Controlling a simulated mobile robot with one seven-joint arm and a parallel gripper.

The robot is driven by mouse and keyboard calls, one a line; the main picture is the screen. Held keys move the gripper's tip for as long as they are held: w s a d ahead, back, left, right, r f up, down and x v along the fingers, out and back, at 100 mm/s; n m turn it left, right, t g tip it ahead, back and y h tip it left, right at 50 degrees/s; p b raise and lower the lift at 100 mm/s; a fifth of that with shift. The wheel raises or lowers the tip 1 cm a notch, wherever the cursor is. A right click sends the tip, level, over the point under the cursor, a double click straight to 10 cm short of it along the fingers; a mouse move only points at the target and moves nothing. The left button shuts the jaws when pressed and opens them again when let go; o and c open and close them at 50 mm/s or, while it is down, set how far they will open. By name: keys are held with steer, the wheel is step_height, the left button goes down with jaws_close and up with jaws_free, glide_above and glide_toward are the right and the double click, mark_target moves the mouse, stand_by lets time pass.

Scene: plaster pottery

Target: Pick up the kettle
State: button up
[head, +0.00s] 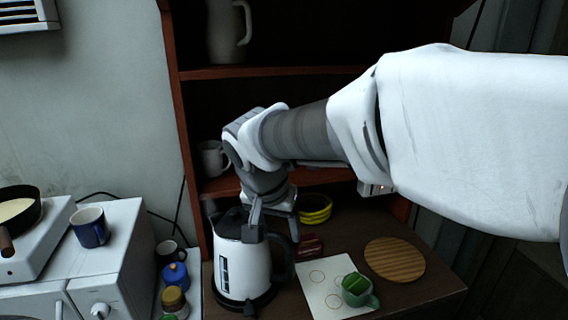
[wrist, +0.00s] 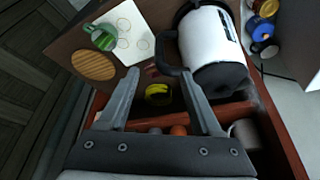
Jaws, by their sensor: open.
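The kettle (head: 240,268) is white with a black lid, base and handle. It stands upright on the brown counter at the shelf's foot, and in the wrist view (wrist: 212,42) it fills the upper right. My gripper (head: 273,230) is open above the kettle's handle side, pointing down, with one finger in front of the kettle's top. In the wrist view my gripper (wrist: 160,72) has its right fingertip by the black handle (wrist: 168,48). I cannot tell whether they touch. Nothing is held. My wrist hides part of the lid in the head view.
A green cup (head: 357,290) stands on white paper (head: 318,290) right of the kettle. The wooden shelf (head: 270,73) rises behind, with a grey mug (head: 212,158).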

mark_target(288, 258)
steer(key=p+x, duration=0.1)
steer(key=x, duration=1.1)
steer(key=shift+w+a+f, duration=0.1)
steer(key=shift+w+f, duration=0.05)
steer(key=shift+w, duration=0.05)
steer(key=shift+w+d+p+x, duration=0.1)
steer(key=shift+p+x, duration=0.3)
steer(key=shift+x, duration=0.9)
steer(key=shift+w+d+p+x, duration=0.15)
steer(key=shift+p+x, duration=0.2)
steer(key=shift+x, duration=0.95)
jaws_close()
steer(key=shift+a+r, duration=0.15)
steer(key=shift+r, duration=0.1)
